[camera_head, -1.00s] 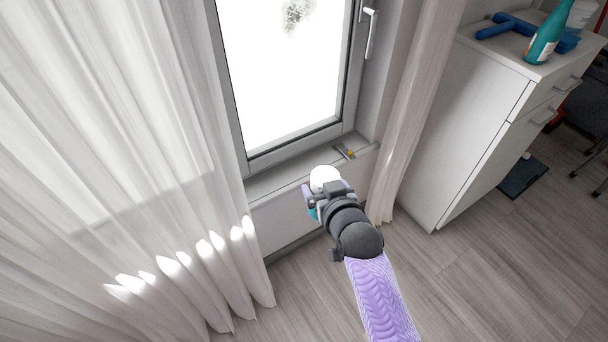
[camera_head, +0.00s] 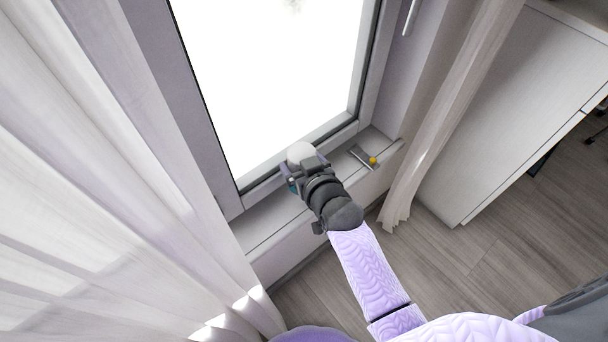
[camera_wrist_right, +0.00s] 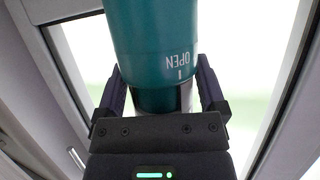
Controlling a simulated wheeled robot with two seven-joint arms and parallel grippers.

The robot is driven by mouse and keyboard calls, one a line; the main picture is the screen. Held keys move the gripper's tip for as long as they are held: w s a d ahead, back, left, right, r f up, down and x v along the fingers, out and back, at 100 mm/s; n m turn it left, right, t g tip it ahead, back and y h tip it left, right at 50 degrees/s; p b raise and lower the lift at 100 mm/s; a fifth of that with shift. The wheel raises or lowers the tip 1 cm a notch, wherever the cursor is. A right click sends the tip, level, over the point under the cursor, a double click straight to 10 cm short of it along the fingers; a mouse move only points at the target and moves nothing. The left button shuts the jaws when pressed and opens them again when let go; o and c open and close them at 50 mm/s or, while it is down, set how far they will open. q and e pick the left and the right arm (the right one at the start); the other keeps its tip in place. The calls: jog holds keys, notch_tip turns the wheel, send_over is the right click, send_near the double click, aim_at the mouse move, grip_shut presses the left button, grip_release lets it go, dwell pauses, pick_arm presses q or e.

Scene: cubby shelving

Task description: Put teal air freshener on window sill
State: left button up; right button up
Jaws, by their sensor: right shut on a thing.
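My right gripper (camera_head: 300,168) is shut on the teal air freshener and holds it over the window sill (camera_head: 262,218), close to the window. In the right wrist view the air freshener (camera_wrist_right: 164,42) fills the top middle, with the word OPEN on it. The right gripper's fingers (camera_wrist_right: 162,92) press on both its sides. In the head view the air freshener's white top (camera_head: 299,152) shows beyond the gripper, with a small bit of teal below it. I cannot tell whether its base touches the sill. My left gripper is not in view.
A small metal item with a yellow knob (camera_head: 364,157) lies on the sill to the right. White curtains hang on the left (camera_head: 110,180) and right (camera_head: 440,120) of the window. A white cabinet (camera_head: 510,110) stands at the right. The sill's left part is bare.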

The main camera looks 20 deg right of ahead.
notch_tip(320, 180, down, 8)
jog(key=b, duration=0.4)
jog(key=shift+s+r, duration=0.1)
jog(key=shift+r, duration=0.5)
jog(key=shift+f, duration=0.1)
jog(key=o, duration=1.1)
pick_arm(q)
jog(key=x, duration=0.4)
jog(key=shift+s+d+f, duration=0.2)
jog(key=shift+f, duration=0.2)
pick_arm(e)
jog(key=shift+s+r+p, duration=0.15)
jog(key=shift+r+p, duration=0.2)
jog(key=shift+p, duration=0.1)
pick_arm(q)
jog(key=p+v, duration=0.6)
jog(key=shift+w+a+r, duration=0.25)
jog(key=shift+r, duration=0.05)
pick_arm(e)
jog(key=shift+v, duration=5.75)
